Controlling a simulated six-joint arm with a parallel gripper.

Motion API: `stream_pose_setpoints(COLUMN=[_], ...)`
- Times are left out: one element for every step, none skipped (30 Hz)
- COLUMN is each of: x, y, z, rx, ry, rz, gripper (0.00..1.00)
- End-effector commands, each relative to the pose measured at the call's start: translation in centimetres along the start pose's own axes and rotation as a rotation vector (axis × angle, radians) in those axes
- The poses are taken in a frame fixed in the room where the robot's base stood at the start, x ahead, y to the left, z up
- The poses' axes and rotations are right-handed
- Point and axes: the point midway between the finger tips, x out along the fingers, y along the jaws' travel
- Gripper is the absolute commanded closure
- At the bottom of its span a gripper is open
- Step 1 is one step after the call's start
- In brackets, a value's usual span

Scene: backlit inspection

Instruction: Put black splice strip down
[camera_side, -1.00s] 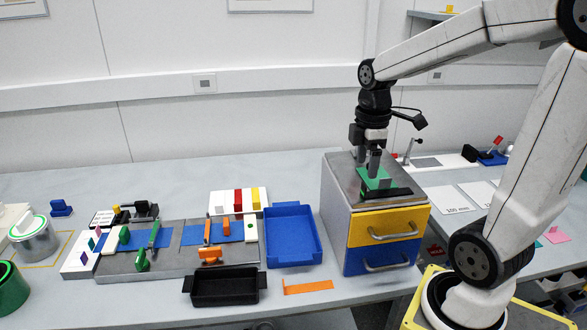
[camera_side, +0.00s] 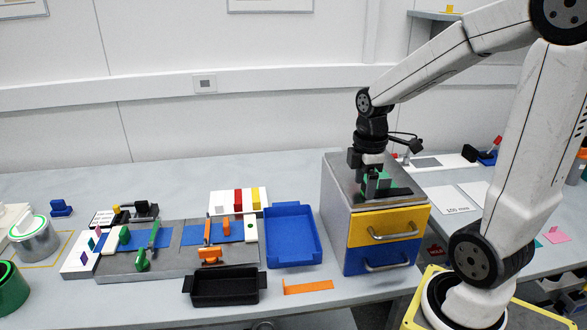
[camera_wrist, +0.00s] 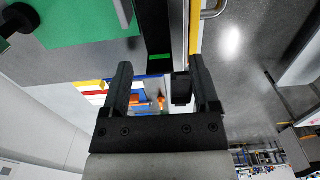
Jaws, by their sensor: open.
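The black splice strip (camera_side: 398,192) lies along the front of the grey cabinet top (camera_side: 343,172), beside a green patch (camera_side: 384,180). My gripper (camera_side: 370,194) is open, low over the strip's left part in the side view. In the wrist view the strip (camera_wrist: 154,35), with a small green mark, runs down toward the space between the spread fingers (camera_wrist: 160,68). A small black block (camera_wrist: 181,89) shows between the fingers, nearer the right one; I cannot tell whether it belongs to the strip. The fingers hide part of the strip in the side view.
The cabinet has a yellow drawer (camera_side: 388,226) and a blue drawer (camera_side: 384,256), both shut. A blue tray (camera_side: 292,258) and a black tray (camera_side: 221,302) stand to the left. An orange strip (camera_side: 308,287) lies on the table before the blue tray.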

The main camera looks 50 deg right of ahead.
Motion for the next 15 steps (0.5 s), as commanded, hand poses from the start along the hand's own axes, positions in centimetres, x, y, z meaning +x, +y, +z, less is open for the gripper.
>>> stream_pose_setpoints(x=[-0.02,-0.02,-0.02,-0.02,-0.03,-0.03,-0.03,-0.03,-0.03,-0.03,-0.03,-0.03,-0.03,-0.03,-0.03], y=[0.0,0.0,0.0,0.0,0.01,0.0,0.01,0.01,0.01,0.0,0.01,0.01,0.01,0.01,0.01], z=[0.0,0.0,0.0,0.0,0.0,0.0,0.0,0.0,0.0,0.0,0.0,0.0,0.0,0.0,0.0], rx=[0.0,0.0,0.0,0.0,0.0,0.0,0.0,0.0,0.0,0.0,0.0,0.0,0.0,0.0,0.0], ry=[0.0,0.0,0.0,0.0,0.0,0.0,0.0,0.0,0.0,0.0,0.0,0.0,0.0,0.0,0.0], rz=[0.0,0.0,0.0,0.0,0.0,0.0,0.0,0.0,0.0,0.0,0.0,0.0,0.0,0.0,0.0], gripper=[0.22,0.22,0.22,0.32,0.41,0.54,0.63,0.73,0.86,0.95,1.0,1.0,1.0,1.0,1.0])
